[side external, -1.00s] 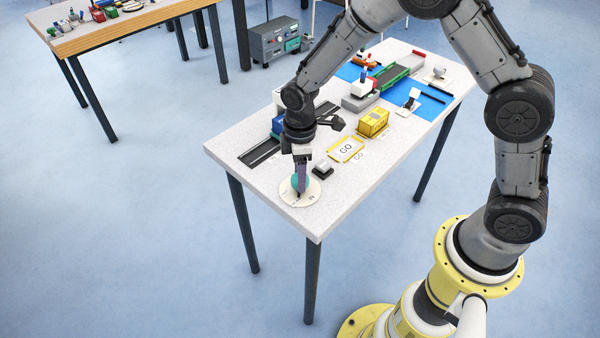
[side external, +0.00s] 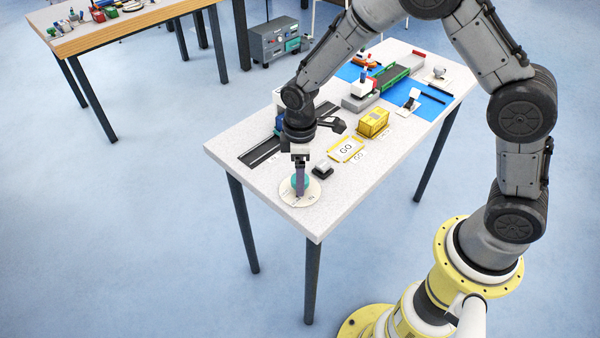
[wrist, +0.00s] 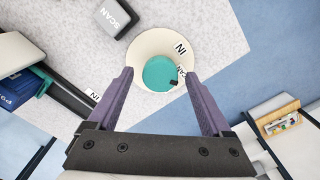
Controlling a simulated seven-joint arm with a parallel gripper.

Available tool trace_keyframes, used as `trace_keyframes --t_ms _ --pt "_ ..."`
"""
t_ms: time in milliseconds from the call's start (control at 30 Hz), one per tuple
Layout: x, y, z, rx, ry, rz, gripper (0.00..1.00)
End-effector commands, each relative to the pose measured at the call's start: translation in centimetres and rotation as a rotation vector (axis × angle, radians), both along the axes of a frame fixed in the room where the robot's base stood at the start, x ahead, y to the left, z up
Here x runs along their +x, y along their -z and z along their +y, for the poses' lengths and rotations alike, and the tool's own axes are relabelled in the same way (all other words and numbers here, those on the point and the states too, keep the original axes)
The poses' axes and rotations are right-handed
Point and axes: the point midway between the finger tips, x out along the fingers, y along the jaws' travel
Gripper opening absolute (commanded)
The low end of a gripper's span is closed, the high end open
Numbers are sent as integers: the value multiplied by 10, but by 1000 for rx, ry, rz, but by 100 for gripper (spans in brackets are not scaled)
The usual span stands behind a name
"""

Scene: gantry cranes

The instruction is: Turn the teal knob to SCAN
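The teal knob (side external: 301,181) sits on a round cream dial plate (side external: 312,196) at the near corner of the white table. In the wrist view the knob (wrist: 158,71) has a dark pointer mark at its lower right, close to a partly covered SCAN label (wrist: 182,72). An IN label (wrist: 181,48) lies above it on the dial plate (wrist: 210,45). My gripper (wrist: 158,74) points down over the knob, with one finger on each side. It is open, with a visible gap between each finger and the knob.
A yellow GO card (side external: 346,149), a yellow container (side external: 373,122) and a dark track (side external: 262,152) lie farther back. The table edge is close to the dial.

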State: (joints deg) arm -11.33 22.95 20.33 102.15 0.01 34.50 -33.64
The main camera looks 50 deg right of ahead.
Motion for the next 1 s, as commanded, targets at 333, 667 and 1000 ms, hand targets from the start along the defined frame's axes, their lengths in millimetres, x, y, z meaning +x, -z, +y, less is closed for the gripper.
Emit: trace_keyframes --t_ms 333,667,1000 --pt "0 -3 0 0 0 0 84" --pt "1 -60 0 1 0 -7 84" --pt "1 -122 0 0 0 -3 84"
